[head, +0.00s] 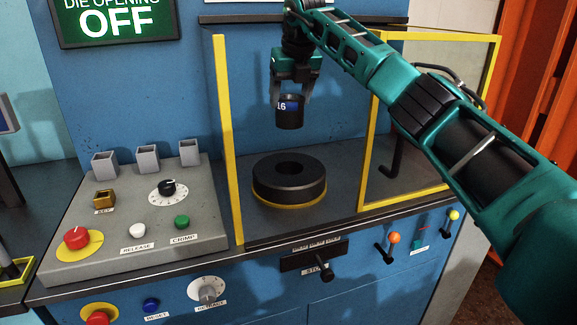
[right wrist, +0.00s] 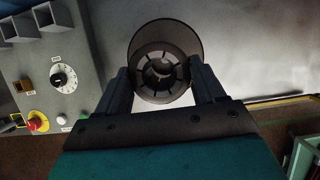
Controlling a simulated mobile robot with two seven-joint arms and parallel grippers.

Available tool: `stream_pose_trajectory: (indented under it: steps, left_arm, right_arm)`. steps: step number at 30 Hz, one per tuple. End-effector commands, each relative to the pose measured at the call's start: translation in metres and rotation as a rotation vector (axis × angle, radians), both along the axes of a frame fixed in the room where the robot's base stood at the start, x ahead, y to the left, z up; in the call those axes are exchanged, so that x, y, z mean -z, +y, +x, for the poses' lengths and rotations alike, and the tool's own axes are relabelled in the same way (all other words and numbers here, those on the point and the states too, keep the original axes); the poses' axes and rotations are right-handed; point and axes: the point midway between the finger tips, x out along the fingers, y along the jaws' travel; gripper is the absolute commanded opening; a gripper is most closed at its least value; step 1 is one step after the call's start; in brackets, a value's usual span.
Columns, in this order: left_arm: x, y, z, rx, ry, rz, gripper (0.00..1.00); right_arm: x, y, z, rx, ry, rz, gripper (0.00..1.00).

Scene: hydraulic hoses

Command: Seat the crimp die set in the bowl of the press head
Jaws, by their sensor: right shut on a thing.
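The crimp die set is a dark cylinder (head: 290,113) with a blue label reading 16. My right gripper (head: 291,97) is shut on it and holds it upright in the air, above the press head. In the right wrist view the die set (right wrist: 160,72) shows its segmented ring end between the two fingers. The press head (head: 289,190) is a thick black ring with a round bowl opening, on a yellow-rimmed base. The die set is clear of the bowl, with a visible gap below it. My left gripper is not in view.
A yellow-framed guard (head: 430,195) stands right of the press head, and a yellow post (head: 227,140) stands left. A grey control panel (head: 130,225) with knobs and buttons is at left. A green sign (head: 117,20) reads "DIE OPENING OFF". A black hooked bar (head: 391,160) stands behind the guard.

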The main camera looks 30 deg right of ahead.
Motion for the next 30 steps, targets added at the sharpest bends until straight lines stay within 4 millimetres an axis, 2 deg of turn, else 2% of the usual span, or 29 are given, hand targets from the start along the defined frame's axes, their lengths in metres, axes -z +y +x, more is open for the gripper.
stream_pose_trajectory:
  steps: [1, 6, 12, 20, 27, 30]
  left_arm:
    - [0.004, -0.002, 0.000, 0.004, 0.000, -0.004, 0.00]
    - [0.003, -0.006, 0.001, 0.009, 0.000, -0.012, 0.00]
    - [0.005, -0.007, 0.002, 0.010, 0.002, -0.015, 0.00]
    - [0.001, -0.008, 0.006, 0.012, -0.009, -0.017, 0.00]
    - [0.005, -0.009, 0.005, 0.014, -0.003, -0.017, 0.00]
    - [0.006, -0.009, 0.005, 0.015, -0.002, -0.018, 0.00]
  right_arm:
    - [0.017, 0.000, 0.000, -0.002, 0.000, 0.000, 0.02]
    - [0.059, 0.000, 0.000, -0.004, -0.001, 0.000, 0.02]
    - [0.098, 0.000, 0.000, -0.003, -0.003, 0.001, 0.02]
    - [0.115, 0.001, 0.000, -0.003, -0.006, 0.002, 0.02]
    - [0.148, 0.001, 0.000, -0.005, -0.002, 0.002, 0.02]
    - [0.154, 0.001, 0.000, -0.005, -0.006, 0.002, 0.02]
